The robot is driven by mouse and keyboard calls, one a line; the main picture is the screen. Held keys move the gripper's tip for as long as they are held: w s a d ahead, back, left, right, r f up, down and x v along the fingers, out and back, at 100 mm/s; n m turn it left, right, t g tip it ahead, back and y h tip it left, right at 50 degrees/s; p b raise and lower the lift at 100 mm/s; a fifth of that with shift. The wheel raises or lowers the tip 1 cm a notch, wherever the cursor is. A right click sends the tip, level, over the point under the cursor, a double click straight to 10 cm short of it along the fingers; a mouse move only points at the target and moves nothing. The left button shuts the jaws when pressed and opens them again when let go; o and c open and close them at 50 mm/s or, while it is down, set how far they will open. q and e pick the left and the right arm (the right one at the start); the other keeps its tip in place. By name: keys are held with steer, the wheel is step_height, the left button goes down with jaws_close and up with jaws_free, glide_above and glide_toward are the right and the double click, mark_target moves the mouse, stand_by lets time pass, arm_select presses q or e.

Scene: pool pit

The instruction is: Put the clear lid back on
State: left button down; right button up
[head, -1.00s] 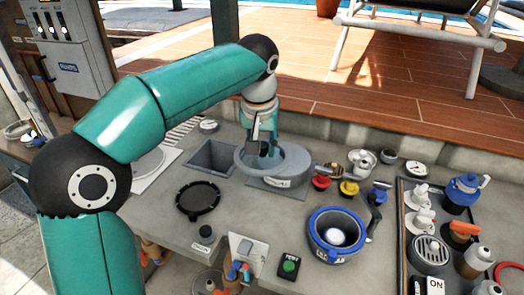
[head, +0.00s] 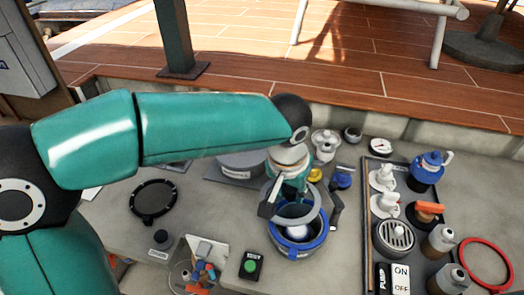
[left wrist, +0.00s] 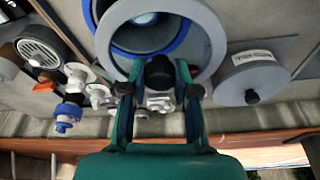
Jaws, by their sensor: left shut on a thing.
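The clear lid is a see-through disc with a grey ring (head: 319,213); it also shows in the left wrist view (left wrist: 213,40). My left gripper (head: 284,203) is shut on it at the black knob (left wrist: 160,74) near the edge of the ring. The lid is over the back part of the blue-rimmed pot (head: 297,255), whose blue rim shows past and through it in the left wrist view (left wrist: 90,14). A pale round thing sits inside the pot. I cannot tell whether lid and rim touch. My right gripper is not in view.
A round grey housing (head: 236,166) stands behind left of the pot. A black ring (head: 153,199) lies on the counter at left. A green button box (head: 251,265) is close in front. A tray (head: 369,215) with valves and bottles stands at right.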

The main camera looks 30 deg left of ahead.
mark_target(301, 207)
arm_select(q)
steer(key=d, duration=0.2)
steer(key=s+r, duration=0.1)
steer(key=shift+d+m, duration=0.4)
steer(key=shift+s+d, duration=0.15)
steer(key=shift+b+x, duration=0.8)
steer(key=shift+x, duration=0.2)
steer(key=shift+s+f+b, duration=0.1)
steer(key=shift+f+b, duration=0.35)
steer(key=shift+f, duration=0.4)
steer(key=shift+b, duration=0.35)
steer(key=shift+f, duration=0.2)
steer(key=shift+f+b, duration=0.75)
steer(key=shift+b, duration=0.1)
